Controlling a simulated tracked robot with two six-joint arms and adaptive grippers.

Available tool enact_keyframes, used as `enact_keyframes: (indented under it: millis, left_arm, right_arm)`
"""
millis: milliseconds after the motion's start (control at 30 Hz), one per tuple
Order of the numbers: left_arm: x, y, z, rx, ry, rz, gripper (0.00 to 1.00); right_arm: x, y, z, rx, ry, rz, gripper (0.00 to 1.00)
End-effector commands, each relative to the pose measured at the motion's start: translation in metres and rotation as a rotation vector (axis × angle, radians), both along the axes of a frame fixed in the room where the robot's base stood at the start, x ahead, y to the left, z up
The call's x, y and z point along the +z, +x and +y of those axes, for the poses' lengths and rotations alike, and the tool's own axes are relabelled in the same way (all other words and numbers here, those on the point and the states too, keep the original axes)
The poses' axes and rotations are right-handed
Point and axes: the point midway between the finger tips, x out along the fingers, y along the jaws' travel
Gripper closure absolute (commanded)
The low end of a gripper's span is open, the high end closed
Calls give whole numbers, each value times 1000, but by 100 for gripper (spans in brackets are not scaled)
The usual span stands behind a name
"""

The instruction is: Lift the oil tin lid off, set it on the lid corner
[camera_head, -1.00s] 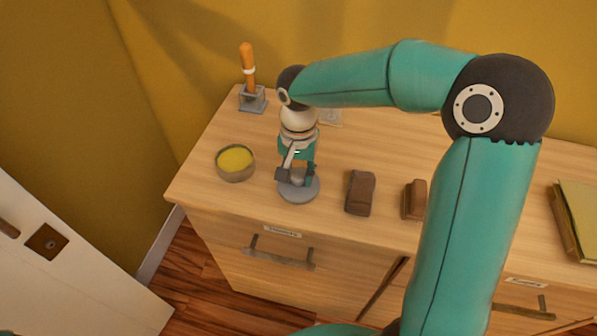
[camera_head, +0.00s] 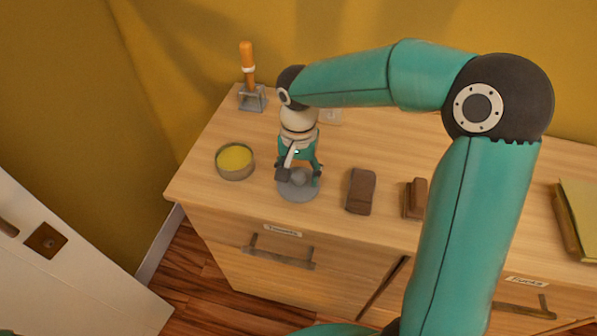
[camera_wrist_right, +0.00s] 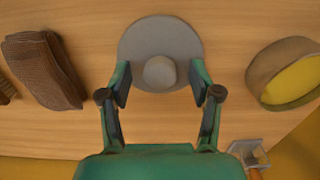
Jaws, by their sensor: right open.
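The oil tin lid (camera_head: 298,192) is a flat grey disc with a round knob, lying near the front edge of the wooden cabinet top. It also shows in the right wrist view (camera_wrist_right: 160,32). The oil tin (camera_head: 235,173) stands uncovered to its left, with yellow contents visible; its side shows in the wrist view (camera_wrist_right: 262,75). My right gripper (camera_head: 300,176) is open over the lid. In the wrist view its fingertips (camera_wrist_right: 160,84) stand on both sides of the knob, with clear gaps. My left gripper is not in view.
A pale square plate (camera_head: 330,117) is partly hidden behind my wrist. A green book (camera_head: 580,220) lies far right.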

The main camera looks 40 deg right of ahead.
Motion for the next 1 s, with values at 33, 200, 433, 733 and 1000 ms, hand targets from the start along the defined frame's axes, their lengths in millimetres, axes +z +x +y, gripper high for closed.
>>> enact_keyframes:
  millis: [33,200,433,733,1000]
  left_arm:
    - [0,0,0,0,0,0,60]
    - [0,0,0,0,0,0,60]
    - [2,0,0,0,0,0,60]
    - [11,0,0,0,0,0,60]
    - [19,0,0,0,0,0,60]
  right_arm:
    - [0,0,0,0,0,0,37]
    - [0,0,0,0,0,0,37]
    - [2,0,0,0,0,0,37]
    - [14,0,0,0,0,-1,37]
    - [25,0,0,1,0,0,37]
